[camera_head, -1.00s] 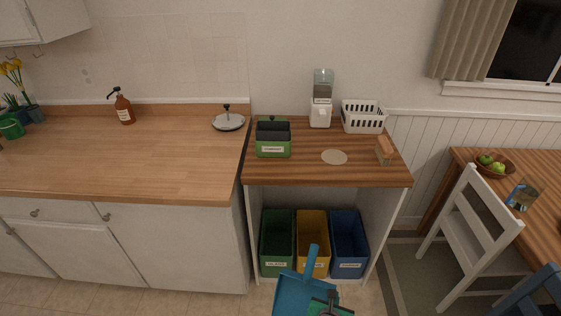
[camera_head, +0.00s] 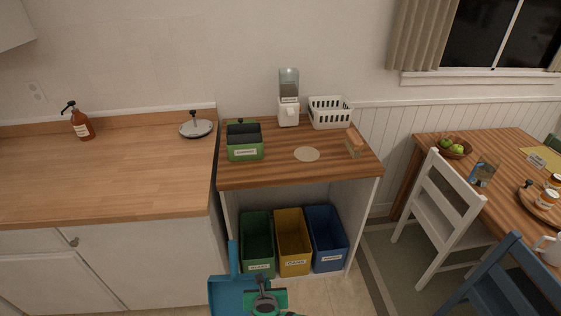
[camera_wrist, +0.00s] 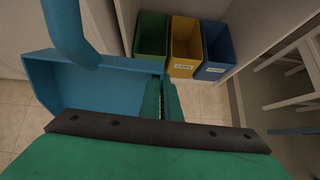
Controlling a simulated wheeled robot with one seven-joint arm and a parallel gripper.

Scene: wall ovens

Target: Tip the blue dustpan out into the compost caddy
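The blue dustpan (camera_head: 228,292) is low at the bottom of the head view, in front of the open shelf, with its handle pointing up. It fills the left of the wrist view (camera_wrist: 95,85); I can make out no contents in it. My gripper (camera_wrist: 162,100) has its green fingers close together on the dustpan's right edge; it also shows in the head view (camera_head: 264,298). The green compost caddy (camera_head: 246,153), with a white label and dark inside, stands on the wooden top above the bins, well above and apart from the dustpan.
Green (camera_head: 257,243), yellow (camera_head: 293,241) and blue (camera_head: 327,238) bins stand under the top. A pale disc (camera_head: 307,154), brush (camera_head: 354,142), dispenser (camera_head: 289,100) and white basket (camera_head: 330,113) are near the caddy. A white chair (camera_head: 440,205) stands right.

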